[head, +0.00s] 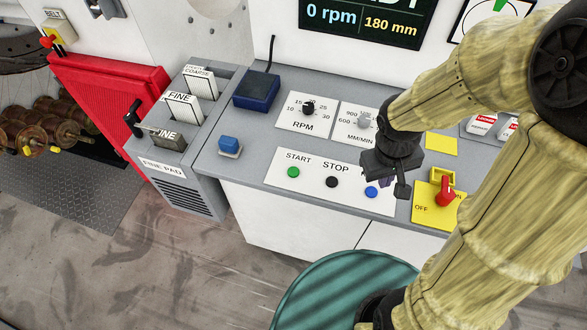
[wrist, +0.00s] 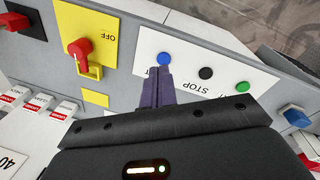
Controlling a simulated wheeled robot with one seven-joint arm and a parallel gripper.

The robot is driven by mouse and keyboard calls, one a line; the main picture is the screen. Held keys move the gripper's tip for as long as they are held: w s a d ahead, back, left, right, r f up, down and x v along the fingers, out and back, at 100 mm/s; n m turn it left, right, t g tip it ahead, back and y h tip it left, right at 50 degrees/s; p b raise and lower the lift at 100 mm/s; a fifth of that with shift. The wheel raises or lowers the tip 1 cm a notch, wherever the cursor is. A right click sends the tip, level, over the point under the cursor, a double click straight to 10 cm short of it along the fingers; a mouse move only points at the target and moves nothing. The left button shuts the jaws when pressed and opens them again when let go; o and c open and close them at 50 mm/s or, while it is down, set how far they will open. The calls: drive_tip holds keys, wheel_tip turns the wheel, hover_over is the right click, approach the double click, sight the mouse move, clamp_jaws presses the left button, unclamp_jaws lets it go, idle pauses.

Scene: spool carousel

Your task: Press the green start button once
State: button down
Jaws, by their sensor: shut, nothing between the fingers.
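The green start button (head: 293,172) sits at the left end of a white label plate on the grey console, under the word START. It also shows at the right in the wrist view (wrist: 242,87). A black button (head: 331,182) under STOP and a blue button (head: 371,192) are in the same row to its right. My gripper (head: 385,182) is shut and empty above the plate's right end, close to the blue button and well right of the green one. In the wrist view its dark fingertips (wrist: 159,70) point near the blue button (wrist: 164,58).
A yellow plate with a red switch (head: 446,192) is right of my gripper. RPM (head: 308,108) and MM/MIN (head: 363,120) knobs are behind the button row. A blue block (head: 229,145) stands at the left. The display (head: 365,22) reads 0 rpm and 180 mm.

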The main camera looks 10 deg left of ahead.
drive_tip(key=w+a+f+n+t+h+p, duration=0.15)
drive_tip(key=w+a+n+h, duration=0.25)
drive_tip(key=a+n, duration=0.55)
drive_tip(key=n+t+y, duration=0.1)
drive_tip(key=n+t, duration=0.5)
drive_tip(key=n, duration=0.1)
hover_over(290, 174)
drive_tip(key=shift+f, duration=0.5)
drive_tip(key=shift+f, duration=0.1)
wheel_tip(290, 174, down, 8)
drive_tip(key=b, duration=0.4)
drive_tip(key=shift+w+b, duration=0.1)
drive_tip(key=shift+b, duration=0.3)
drive_tip(key=shift+f+b, duration=0.35)
drive_tip(key=shift+b, duration=0.3)
drive_tip(key=shift+s, duration=0.2)
